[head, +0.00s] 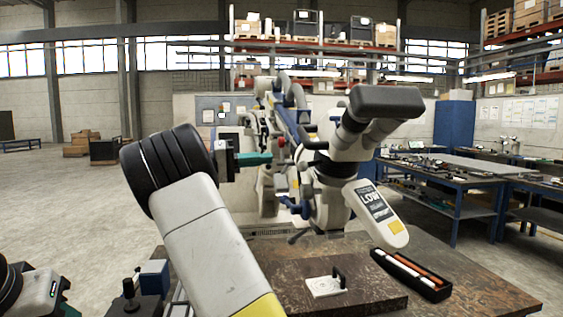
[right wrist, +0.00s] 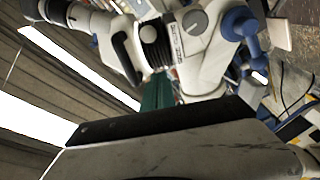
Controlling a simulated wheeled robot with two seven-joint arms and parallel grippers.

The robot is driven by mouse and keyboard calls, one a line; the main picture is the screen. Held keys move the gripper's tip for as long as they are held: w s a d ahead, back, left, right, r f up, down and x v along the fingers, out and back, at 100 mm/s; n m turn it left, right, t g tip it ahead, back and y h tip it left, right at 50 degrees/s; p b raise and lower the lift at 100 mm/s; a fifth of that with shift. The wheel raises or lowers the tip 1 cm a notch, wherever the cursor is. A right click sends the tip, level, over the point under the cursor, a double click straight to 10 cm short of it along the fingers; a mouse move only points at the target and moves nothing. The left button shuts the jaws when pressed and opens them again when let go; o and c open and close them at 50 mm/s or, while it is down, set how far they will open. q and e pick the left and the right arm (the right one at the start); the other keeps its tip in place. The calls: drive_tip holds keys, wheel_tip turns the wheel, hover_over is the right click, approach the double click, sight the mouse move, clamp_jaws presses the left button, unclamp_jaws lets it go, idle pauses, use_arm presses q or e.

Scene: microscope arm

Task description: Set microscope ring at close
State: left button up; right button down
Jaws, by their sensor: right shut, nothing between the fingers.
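The white microscope (head: 345,150) stands behind the worktable's middle, with dark eyepieces (head: 386,101) at upper right and a "LOW" label on its lower arm. Dark ring-like parts (head: 317,146) show on its left side; which is the task's ring I cannot tell. My right gripper (head: 268,158) has teal fingers, shut and empty, pointing right towards the microscope's left side. In the right wrist view the teal fingers (right wrist: 158,92) appear just below a black ribbed section (right wrist: 155,42) of white equipment; contact is unclear. Part of my left arm shows at lower left; its fingers are not clearly visible.
A brown worktable (head: 480,290) bears a dark slab (head: 375,292) with a white plate (head: 325,288) and small black post. A black tray (head: 411,274) with orange and white sticks lies at right. Blue benches (head: 450,180) stand behind at right. My right forearm covers the table's left part.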

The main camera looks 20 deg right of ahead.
drive_tip(key=s+d+r, duration=0.1)
drive_tip(key=d, duration=0.9)
drive_tip(key=shift+s+a+f, duration=0.25)
drive_tip(key=shift+s+a, duration=0.15)
drive_tip(key=shift+s, duration=0.2)
drive_tip(key=shift+s+a+f, duration=0.25)
drive_tip(key=shift+s+a, duration=0.15)
drive_tip(key=shift+s, duration=0.15)
drive_tip(key=shift+s+a+f, duration=0.25)
drive_tip(key=shift+s+a, duration=0.15)
drive_tip(key=shift+s, duration=0.2)
